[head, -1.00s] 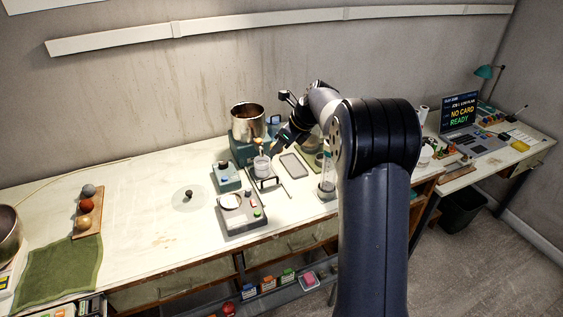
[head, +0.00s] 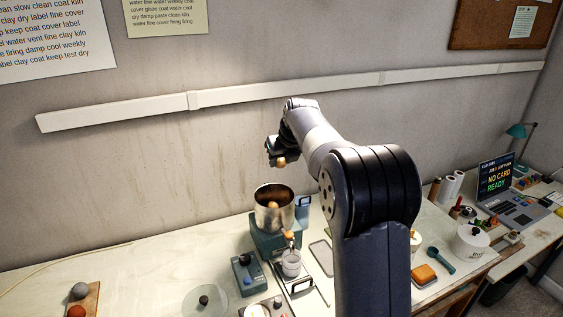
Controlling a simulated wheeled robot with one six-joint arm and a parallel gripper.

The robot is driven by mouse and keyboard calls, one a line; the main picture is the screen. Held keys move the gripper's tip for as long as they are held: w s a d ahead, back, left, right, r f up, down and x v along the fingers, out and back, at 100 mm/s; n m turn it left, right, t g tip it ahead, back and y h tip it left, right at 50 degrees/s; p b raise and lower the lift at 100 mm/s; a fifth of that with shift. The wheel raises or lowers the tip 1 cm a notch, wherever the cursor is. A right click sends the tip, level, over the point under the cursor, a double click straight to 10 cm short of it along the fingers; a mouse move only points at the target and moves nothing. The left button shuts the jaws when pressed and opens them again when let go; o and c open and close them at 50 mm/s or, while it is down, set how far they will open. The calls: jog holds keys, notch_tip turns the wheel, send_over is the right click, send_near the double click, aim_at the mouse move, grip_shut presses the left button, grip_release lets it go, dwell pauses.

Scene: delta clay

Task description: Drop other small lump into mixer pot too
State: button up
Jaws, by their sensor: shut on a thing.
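My gripper (head: 278,155) is shut on a small tan lump (head: 281,163), which shows just below the fingers. It is up in the air above the steel mixer pot (head: 266,223), apart from its rim. The pot sits upright and open on a blue-green mixer base (head: 262,240). A tan lump (head: 273,205) shows inside the pot. The bottom of the pot is partly hidden by its near wall.
A small beaker (head: 291,264) on a stand is in front of the pot, with an orange-topped item beside it. A blue-green device (head: 246,272) and a clear disc (head: 204,301) are to the left. A grey ball (head: 80,290) lies far left.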

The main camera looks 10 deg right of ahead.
notch_tip(320, 180, down, 6)
jog(key=b, duration=0.4)
jog(key=shift+b, duration=0.35)
jog(key=shift+r, duration=0.1)
jog(key=o, duration=1.1)
jog(key=shift+c, duration=0.2)
jog(key=shift+r, duration=0.1)
jog(key=b+v, duration=0.1)
jog(key=v, duration=0.9)
jog(key=shift+s+r, duration=0.25)
jog(key=shift+d, duration=0.1)
